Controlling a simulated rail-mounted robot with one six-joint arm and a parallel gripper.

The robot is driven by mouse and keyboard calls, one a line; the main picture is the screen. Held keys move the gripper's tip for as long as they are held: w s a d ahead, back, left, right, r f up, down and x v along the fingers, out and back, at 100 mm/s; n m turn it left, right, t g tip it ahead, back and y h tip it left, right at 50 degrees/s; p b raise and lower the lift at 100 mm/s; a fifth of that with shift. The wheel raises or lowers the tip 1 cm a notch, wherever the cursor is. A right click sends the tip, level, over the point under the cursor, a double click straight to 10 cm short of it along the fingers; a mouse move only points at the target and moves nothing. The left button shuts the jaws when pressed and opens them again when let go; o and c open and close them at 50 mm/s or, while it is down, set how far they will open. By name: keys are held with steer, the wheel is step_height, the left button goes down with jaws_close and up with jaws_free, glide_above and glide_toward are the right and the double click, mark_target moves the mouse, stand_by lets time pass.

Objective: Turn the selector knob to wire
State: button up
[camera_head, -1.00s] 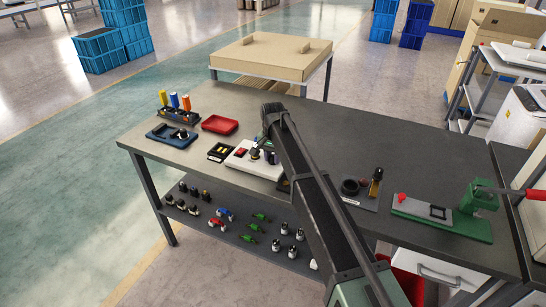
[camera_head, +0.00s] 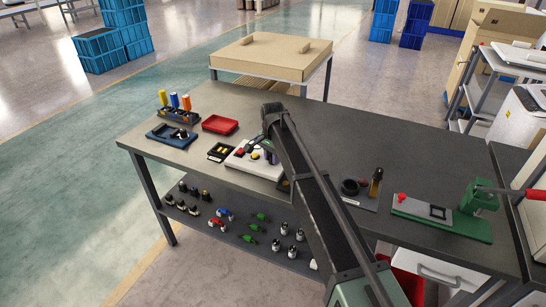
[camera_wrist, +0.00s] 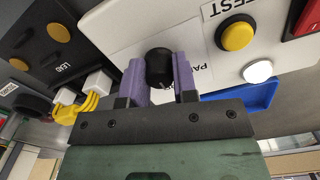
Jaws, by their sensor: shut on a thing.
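The selector knob (camera_wrist: 158,66) is a round black knob on the white tester panel (camera_wrist: 120,38), seen in the wrist view. My gripper (camera_wrist: 158,80) has purple fingers, one on each side of the knob, and is shut on it. The word "wire" is not visible, and I cannot tell the knob's pointing direction. In the head view the white tester (camera_head: 238,162) sits on the bench under my gripper (camera_head: 270,155), and my arm covers part of it.
The panel also has a yellow button (camera_wrist: 236,36) by a "TEST" label, a white button or lamp (camera_wrist: 258,72) and a red switch (camera_wrist: 305,20). A black box (camera_wrist: 38,45) marked "LEAD" stands close by. A red tray (camera_head: 220,125) is on the bench behind.

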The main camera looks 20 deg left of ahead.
steer(key=o, duration=0.9)
step_height(320, 180, up, 11)
steer(key=p, duration=1)
steer(key=shift+f+p, duration=0.1)
steer(key=shift+p, duration=0.3)
